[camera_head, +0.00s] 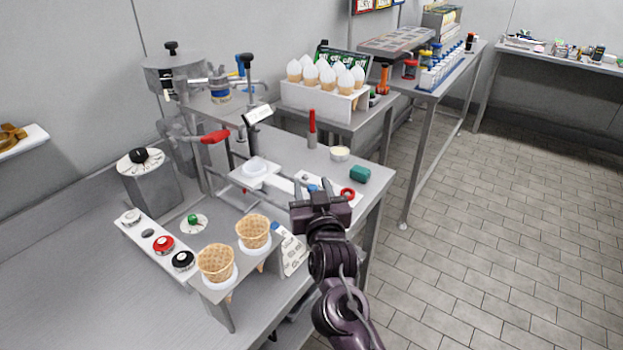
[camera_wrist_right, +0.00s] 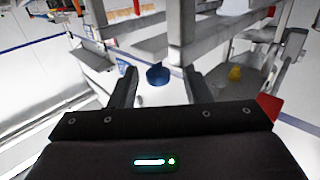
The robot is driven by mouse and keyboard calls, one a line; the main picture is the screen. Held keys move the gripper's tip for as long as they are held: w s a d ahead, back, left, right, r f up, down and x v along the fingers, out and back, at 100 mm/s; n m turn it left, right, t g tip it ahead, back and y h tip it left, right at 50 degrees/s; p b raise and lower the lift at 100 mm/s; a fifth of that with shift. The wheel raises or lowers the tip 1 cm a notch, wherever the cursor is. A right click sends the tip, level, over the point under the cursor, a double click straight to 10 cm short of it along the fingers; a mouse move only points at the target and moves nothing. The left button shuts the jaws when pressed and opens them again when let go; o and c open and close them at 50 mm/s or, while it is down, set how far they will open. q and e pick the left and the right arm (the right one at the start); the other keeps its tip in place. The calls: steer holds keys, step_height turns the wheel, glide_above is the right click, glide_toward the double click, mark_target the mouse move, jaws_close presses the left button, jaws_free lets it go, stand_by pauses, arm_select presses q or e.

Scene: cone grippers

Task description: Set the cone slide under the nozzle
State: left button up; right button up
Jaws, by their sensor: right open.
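The slide (camera_head: 258,172) looks like a white plate with a round white holder on top, and a pale rail runs from it toward the right. A small blue knob (camera_head: 313,188) sits on the rail's right part, just beyond my right gripper (camera_head: 320,197). In the right wrist view the blue knob (camera_wrist_right: 158,75) appears between the two spread fingers, apart from both. My right gripper is open and empty. A press-like frame with a red handle (camera_head: 215,136) stands over the slide's left side. I cannot clearly make out the nozzle. My left gripper is out of view.
Two waffle cones (camera_head: 215,262) stand in a holder (camera_head: 222,290) left of my right arm. A rack of topped cones (camera_head: 325,98) stands behind. The floor at right is clear.

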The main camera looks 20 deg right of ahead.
steer(key=shift+w+d, duration=0.2)
steer(key=shift+w, duration=1)
jaws_close()
